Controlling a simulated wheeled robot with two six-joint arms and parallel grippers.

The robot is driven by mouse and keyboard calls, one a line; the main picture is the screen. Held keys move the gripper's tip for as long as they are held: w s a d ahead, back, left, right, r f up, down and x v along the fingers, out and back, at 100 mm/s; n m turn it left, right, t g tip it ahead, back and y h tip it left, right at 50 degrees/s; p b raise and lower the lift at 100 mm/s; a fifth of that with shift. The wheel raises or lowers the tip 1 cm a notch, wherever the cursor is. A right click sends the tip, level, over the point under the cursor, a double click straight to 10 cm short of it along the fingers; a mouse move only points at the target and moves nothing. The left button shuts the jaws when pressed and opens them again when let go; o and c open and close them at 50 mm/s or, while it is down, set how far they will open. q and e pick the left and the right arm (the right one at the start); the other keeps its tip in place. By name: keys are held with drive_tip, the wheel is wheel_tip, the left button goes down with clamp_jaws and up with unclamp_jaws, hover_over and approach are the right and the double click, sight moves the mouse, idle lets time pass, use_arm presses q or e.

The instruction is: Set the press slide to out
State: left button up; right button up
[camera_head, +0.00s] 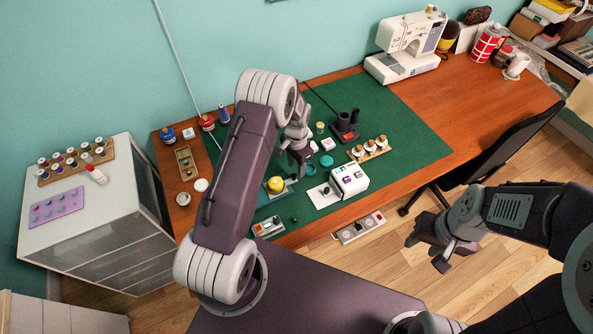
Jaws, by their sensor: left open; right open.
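No part is clearly recognisable as the press slide in the head view. A dark device with red parts (345,135) stands further back on the green mat. My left gripper (299,166) is open above the mat, left of and behind the white device, apart from it as far as I can see. My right gripper (429,250) is open over the floor, right of the desk's front edge. My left arm hides part of the mat.
The green mat (410,120) covers much of the wooden desk (475,95). A yellow round thing (276,184), a spool rack (369,150) and a small panel (268,227) are nearby. A sewing machine (408,45) stands behind. A dark chair (500,150) is at right.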

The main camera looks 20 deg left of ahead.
use_arm(q)
drive_tip(key=r, duration=0.6)
drive_tip(key=shift+d, duration=0.2)
